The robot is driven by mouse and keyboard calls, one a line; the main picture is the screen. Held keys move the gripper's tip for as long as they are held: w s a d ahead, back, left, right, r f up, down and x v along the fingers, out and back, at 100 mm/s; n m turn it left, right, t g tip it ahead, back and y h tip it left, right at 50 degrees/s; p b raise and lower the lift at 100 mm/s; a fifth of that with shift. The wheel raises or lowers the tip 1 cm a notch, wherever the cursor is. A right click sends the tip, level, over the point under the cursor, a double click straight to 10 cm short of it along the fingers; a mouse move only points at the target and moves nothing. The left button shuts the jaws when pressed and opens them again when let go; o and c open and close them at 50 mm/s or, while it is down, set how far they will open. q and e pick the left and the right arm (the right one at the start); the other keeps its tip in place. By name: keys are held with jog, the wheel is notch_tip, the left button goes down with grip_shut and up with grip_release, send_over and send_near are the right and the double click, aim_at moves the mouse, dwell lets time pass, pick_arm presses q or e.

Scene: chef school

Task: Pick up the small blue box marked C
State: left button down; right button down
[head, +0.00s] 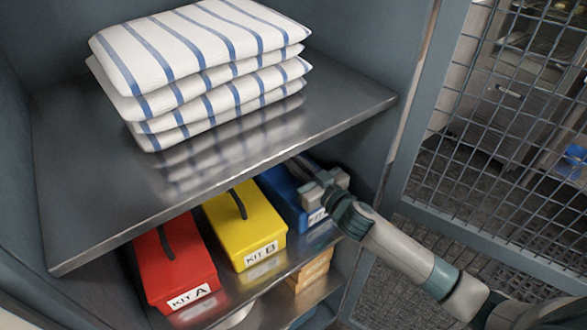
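The small blue box (278,194) stands on the lower metal shelf, to the right of the yellow box. Its white label (316,217) shows the start of "KIT"; the letter after it is hidden by my arm. My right gripper (312,177) comes in from the right and is at the right part of the blue box, over its top. Its fingertips are partly hidden, so I cannot tell whether it touches or holds the box handle. My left gripper is not in view.
A yellow box (243,220) marked KIT B and a red box (173,262) marked KIT A stand to the left. The upper shelf (85,215), with striped folded cloths (200,65), overhangs the boxes. An open mesh door (480,150) is at the right.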

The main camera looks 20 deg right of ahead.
jog(key=shift+r+p, duration=4.7)
jog(key=shift+r, duration=0.45)
